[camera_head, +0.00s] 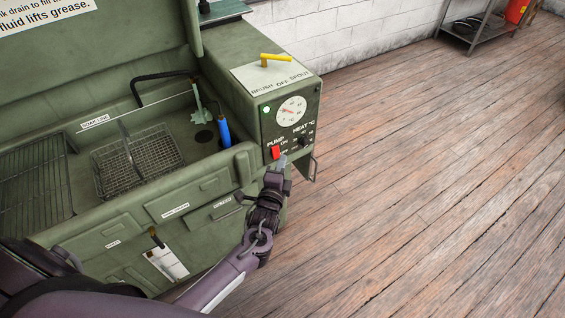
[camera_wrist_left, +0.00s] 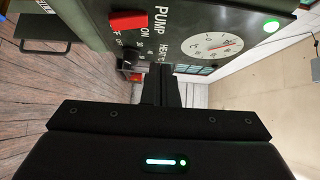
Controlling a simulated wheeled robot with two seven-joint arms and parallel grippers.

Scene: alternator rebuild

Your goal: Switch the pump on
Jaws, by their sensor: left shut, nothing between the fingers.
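The red pump switch (camera_head: 276,152) is on the front panel of the green parts washer (camera_head: 243,165), under the word PUMP and beside ON and OFF marks. It also shows in the left wrist view (camera_wrist_left: 128,20), at the top. I cannot tell which way the switch is set. A green lamp (camera_head: 266,109) on the panel is lit, also in the left wrist view (camera_wrist_left: 271,25). My left gripper (camera_head: 281,164) is shut and empty, with its fingertips close below the switch. I cannot tell whether they touch the panel. My right gripper is not in view.
A round dial (camera_head: 291,111) and a heat knob (camera_head: 303,139) share the panel. A yellow lever (camera_head: 273,59) stands on top. The basin holds a wire basket (camera_head: 137,163), a blue-handled brush (camera_head: 223,132) and a black hose (camera_head: 152,77).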

